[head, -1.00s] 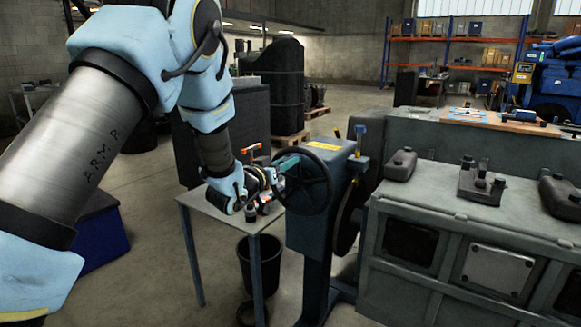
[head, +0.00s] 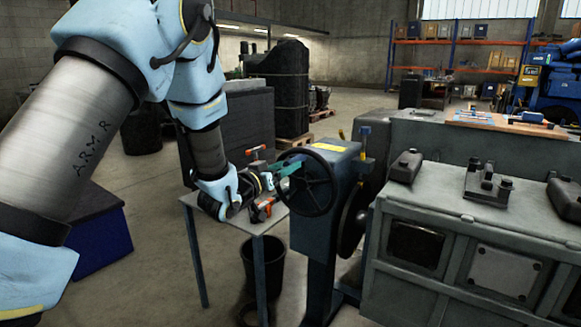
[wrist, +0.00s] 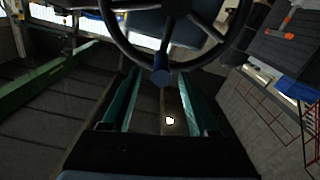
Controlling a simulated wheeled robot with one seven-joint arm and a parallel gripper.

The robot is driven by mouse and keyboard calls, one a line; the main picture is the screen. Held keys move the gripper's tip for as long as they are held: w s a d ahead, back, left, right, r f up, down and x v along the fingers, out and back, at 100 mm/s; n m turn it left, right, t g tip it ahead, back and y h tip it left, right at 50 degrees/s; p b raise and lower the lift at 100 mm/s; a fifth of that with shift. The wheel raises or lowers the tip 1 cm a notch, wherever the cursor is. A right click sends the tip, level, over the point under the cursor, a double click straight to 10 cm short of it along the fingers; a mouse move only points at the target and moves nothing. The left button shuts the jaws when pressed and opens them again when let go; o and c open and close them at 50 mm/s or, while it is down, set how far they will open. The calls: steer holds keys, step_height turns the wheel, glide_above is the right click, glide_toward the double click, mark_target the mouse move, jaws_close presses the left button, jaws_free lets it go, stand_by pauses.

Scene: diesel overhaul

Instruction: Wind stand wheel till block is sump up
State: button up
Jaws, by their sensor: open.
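The dark stand wheel (head: 307,183) is on the side of the blue stand post (head: 318,228). The engine block (head: 455,205) is beyond the post at the right, with dark parts on its flat top and openings in its near side. My gripper (head: 288,166) is at the upper left of the wheel rim. In the wrist view, my gripper (wrist: 163,90) has its two green fingers apart, and the wheel's blue-grey handle knob (wrist: 161,77) shows at the fingertips, between them. I cannot tell whether either finger touches it.
A small grey table (head: 262,221) with orange-and-black tools (head: 261,210) stands below my wrist. A black bucket (head: 262,265) is on the floor beneath it. A blue bin (head: 100,245) is at the left. The floor in the middle distance is open.

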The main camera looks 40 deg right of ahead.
steer(key=b+v, duration=0.1)
steer(key=v, duration=0.6)
steer(key=shift+a, duration=0.25)
steer(key=w+a+n+t+y+p, duration=0.15)
steer(key=w+a+y, duration=0.25)
steer(key=a, duration=0.4)
steer(key=w+a+f+n+t+y+p, duration=0.1)
steer(key=w+a+n+y, duration=0.2)
steer(key=w+a, duration=0.35)
steer(key=w+a+n+t+y+p, duration=0.1)
steer(key=w+a+n+t+y, duration=0.2)
steer(key=a, duration=0.6)
steer(key=s+a+n+g+y+p, duration=0.1)
steer(key=s+a+g+y, duration=0.15)
steer(key=a, duration=0.55)
steer(key=s+a+n+g+y+p, duration=0.1)
steer(key=s+a+g+y+p, duration=0.15)
steer(key=a, duration=0.65)
steer(key=s+a+n+g+y, duration=0.2)
steer(key=s+a+g, duration=0.1)
steer(key=s+a, duration=0.4)
steer(key=s, duration=0.3)
steer(key=shift+s, duration=0.2)
steer(key=shift+g, duration=0.25)
